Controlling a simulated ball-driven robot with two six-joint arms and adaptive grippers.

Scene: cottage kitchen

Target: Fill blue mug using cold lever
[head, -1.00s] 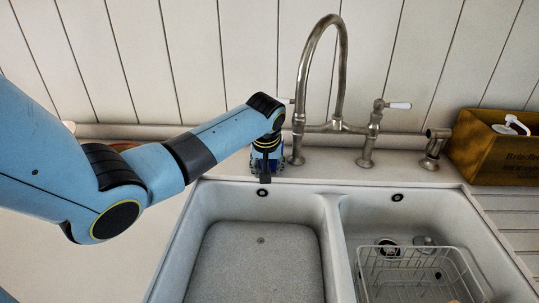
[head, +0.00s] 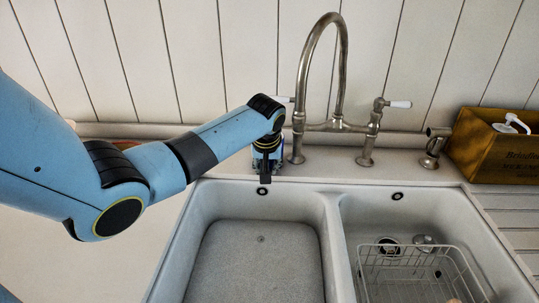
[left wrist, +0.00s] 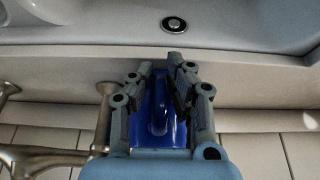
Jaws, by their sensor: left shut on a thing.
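The blue mug (left wrist: 160,118) sits between the fingers of my left gripper (left wrist: 160,72) in the left wrist view, its handle facing the camera. The gripper is shut on it. In the head view my left gripper (head: 264,168) is behind the sink's left basin, left of the faucet, and hides most of the mug. The bridge faucet (head: 338,125) has a tall curved spout. Its right lever (head: 400,104) has a white handle and points right. The left lever is mostly hidden behind my wrist. No hot or cold mark is readable. My right gripper is not in view.
The double sink has a left basin (head: 255,260) that looks clear and a right basin holding a wire rack (head: 405,270). A side sprayer (head: 433,148) and a wooden box (head: 500,150) stand right of the faucet. A panelled wall is close behind.

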